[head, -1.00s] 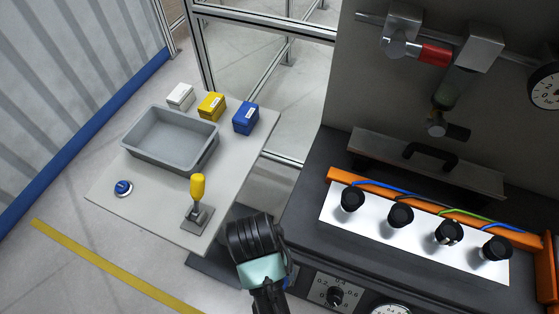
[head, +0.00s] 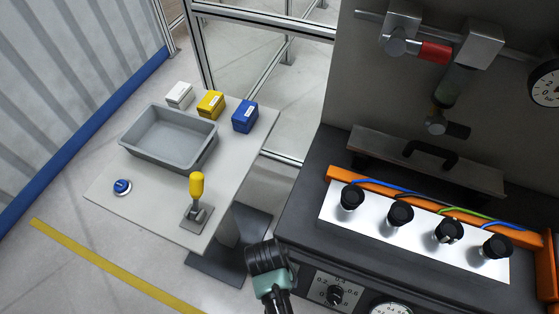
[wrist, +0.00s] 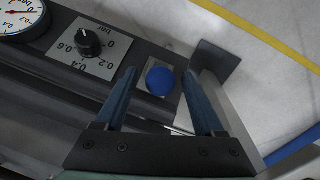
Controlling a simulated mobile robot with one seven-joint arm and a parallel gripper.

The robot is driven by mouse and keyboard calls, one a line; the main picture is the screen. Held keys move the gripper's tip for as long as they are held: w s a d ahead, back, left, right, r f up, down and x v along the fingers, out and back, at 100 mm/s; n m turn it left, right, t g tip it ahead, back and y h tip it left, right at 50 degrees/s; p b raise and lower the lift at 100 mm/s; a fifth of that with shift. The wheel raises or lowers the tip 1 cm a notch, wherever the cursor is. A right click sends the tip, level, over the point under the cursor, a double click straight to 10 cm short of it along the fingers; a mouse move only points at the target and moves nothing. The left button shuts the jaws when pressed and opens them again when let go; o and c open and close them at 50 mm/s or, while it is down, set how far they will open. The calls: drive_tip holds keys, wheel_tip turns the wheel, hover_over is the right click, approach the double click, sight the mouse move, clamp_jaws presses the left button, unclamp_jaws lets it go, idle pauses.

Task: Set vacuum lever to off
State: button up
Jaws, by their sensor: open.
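In the wrist view, a round blue knob (wrist: 160,80) on a small pale plate sits on the dark front of the cabinet, beside the dial knob. It looks like the lever's end, but no label on it is readable and its stem is hidden. My gripper (wrist: 160,73) is open, with its two blue fingers on either side of the blue knob in the picture. I see a gap on both sides and no contact; the depth between them is unclear. In the head view my arm hides the blue knob.
A black dial knob (wrist: 89,42) and a pressure gauge (wrist: 22,15) are beside the blue knob. A yellow-handled lever (head: 197,187) and a grey bin (head: 170,137) stand on the side table. A red-handled valve (head: 434,53) is on the back wall.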

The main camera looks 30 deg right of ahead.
clamp_jaws()
idle(1.3)
